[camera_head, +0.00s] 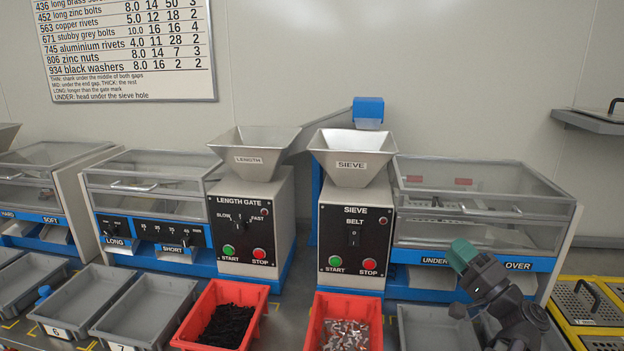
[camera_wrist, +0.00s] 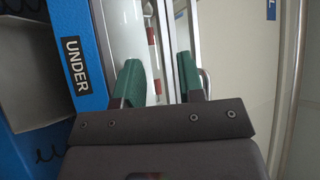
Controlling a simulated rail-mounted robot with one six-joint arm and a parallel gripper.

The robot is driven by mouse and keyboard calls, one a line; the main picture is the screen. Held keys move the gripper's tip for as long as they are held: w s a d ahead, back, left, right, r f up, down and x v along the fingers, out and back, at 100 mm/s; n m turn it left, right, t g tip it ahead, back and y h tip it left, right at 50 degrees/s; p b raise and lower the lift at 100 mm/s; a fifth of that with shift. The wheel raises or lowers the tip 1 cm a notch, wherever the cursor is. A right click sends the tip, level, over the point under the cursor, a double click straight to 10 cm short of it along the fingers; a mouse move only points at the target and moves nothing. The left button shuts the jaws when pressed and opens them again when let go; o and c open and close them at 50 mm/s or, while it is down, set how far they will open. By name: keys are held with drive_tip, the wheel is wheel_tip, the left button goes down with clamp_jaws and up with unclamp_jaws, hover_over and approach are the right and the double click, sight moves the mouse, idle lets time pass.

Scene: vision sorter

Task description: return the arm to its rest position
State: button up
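My gripper (camera_head: 466,255) is at the right in the head view, in front of the sieve's clear-sided box (camera_head: 480,200) and over its UNDER and OVER labels. My dark arm runs down from it to the lower right edge. In the wrist view the two green fingertips (camera_wrist: 159,80) stand apart with a gap between them, and nothing is held there. Behind them are the UNDER label (camera_wrist: 75,62) and part of the sieve box's frame. The rest position is not marked in either view.
The sieve hopper (camera_head: 352,155) and length hopper (camera_head: 255,150) stand left of my gripper. Red bins hold black pieces (camera_head: 228,326) and silvery pieces (camera_head: 346,335). Grey trays (camera_head: 150,310) line the front left. A yellow-edged rack (camera_head: 590,305) is at the right. Open air lies above the machines.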

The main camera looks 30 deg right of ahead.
drive_tip(key=w+a+f+n+g+y+p, duration=0.1)
drive_tip(key=w+a+n+g+y+p, duration=0.25)
drive_tip(key=w+a+g, duration=0.55)
drive_tip(key=w+a+f+n+g+y+p, duration=0.1)
drive_tip(key=w+a+n+g+y+p, duration=0.3)
drive_tip(key=w+a, duration=0.55)
drive_tip(key=s+a+n+g+h+p, duration=0.2)
drive_tip(key=a+p, duration=0.4)
drive_tip(key=a, duration=0.5)
drive_tip(key=s+a+n+g+h+p, duration=0.3)
drive_tip(key=a+g+h+p, duration=0.3)
drive_tip(key=a, duration=0.5)
drive_tip(key=shift+a+f+n+g+h, duration=0.15)
drive_tip(key=shift+a+n+g+h, duration=0.25)
drive_tip(key=shift+g, duration=0.4)
